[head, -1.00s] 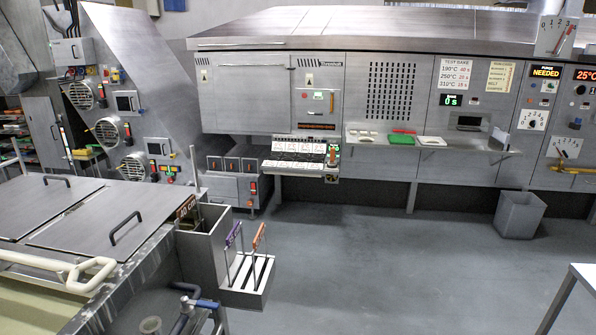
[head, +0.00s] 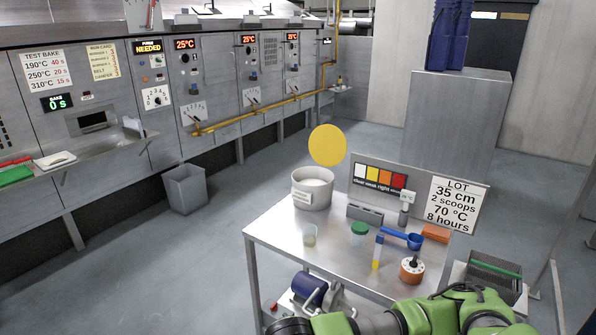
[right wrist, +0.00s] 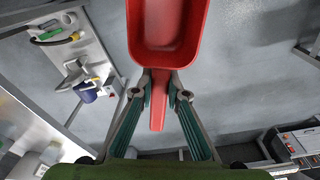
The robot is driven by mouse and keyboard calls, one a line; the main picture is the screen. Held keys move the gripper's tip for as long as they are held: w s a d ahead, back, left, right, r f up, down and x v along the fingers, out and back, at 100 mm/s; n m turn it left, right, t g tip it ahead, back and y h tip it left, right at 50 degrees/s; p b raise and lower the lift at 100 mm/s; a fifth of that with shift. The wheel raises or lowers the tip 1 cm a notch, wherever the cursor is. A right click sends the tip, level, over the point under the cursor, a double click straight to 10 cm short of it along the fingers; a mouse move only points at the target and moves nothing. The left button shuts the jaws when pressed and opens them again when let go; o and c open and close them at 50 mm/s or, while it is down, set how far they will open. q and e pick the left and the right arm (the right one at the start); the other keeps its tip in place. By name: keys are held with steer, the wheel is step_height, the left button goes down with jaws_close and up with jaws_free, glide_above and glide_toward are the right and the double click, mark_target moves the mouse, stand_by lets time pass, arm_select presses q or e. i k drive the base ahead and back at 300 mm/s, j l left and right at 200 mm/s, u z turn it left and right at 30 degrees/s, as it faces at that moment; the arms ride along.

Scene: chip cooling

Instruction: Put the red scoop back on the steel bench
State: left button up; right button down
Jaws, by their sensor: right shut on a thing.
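The red scoop (right wrist: 168,25) is in the right wrist view, its bowl at the top and its handle running down between my fingers. My right gripper (right wrist: 160,88) is shut on its handle. Grey floor lies behind the scoop. In the head view a steel bench (head: 277,238) stands right of centre, its top holding several items with bare patches at the front left. My green right arm crosses the bottom right of that view; its gripper and the scoop are out of frame there. My left gripper is not in view.
On the bench are a white tub (head: 312,190), a green-lidded jar (head: 359,232), a blue scoop (head: 403,239), an orange block (head: 436,233) and an upright lot sign (head: 453,203). A wire basket (head: 492,280) is to its right. A grey bin (head: 187,189) stands on open floor.

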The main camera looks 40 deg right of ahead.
mark_target(296, 224)
steer(key=i+z, duration=0.35)
steer(key=i, duration=0.2)
steer(key=i+j+z, duration=0.1)
steer(key=i+z, duration=0.2)
steer(key=i, duration=0.3)
steer(key=i+j+z, duration=0.35)
steer(key=i, duration=0.2)
steer(key=i+j+z, duration=0.85)
steer(key=i+l, duration=0.05)
steer(key=l, duration=0.05)
